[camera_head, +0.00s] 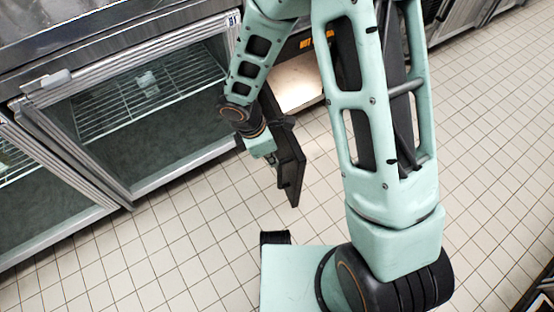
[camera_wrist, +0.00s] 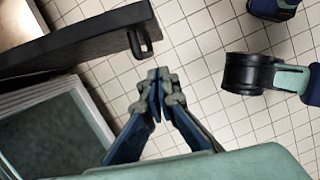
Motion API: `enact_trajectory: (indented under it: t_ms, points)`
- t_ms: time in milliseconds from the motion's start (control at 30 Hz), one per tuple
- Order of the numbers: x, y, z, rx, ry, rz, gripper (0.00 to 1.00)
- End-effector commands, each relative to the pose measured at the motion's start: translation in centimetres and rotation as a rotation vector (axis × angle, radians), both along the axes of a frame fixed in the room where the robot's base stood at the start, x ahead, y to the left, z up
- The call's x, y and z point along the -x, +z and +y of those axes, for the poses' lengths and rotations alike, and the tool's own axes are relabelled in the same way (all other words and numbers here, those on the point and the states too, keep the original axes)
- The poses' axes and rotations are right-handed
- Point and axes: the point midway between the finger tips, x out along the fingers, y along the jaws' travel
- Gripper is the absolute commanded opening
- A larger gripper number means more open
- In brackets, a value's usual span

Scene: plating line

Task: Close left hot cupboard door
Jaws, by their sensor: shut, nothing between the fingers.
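The hot cupboard (camera_head: 298,82) stands behind my arm, with an orange "HOT" label and a lit, pale interior. Its dark door (camera_head: 291,160) stands open, swung out over the floor. In the wrist view the door (camera_wrist: 75,42) fills the upper left as a black slab, with a dark bar handle (camera_wrist: 147,40) near its end. My gripper (camera_head: 273,160) is beside the door on its left in the head view. In the wrist view my gripper's fingertips (camera_wrist: 159,78) are together and empty, just below the handle, with no clear contact. My arm hides much of the cupboard.
A glass-fronted cabinet (camera_head: 150,105) with wire shelves stands left of the hot cupboard; its frame also shows in the wrist view (camera_wrist: 75,100). Clear tiled floor (camera_head: 140,245) lies in front. A dark edge (camera_head: 540,285) shows at the lower right.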

Motion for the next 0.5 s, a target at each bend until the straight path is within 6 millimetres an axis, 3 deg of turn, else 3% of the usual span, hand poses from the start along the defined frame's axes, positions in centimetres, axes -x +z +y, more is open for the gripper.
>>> enact_trajectory:
  t_ms: [33,367,500]
  points:
    - [0.0,-1.5,-0.2,0.001,-0.001,0.004,0.0]
    - [-0.7,-8.4,-1.8,0.001,-0.003,0.002,0.0]
    - [-1.6,-7.9,-3.8,-0.003,-0.008,-0.002,0.0]
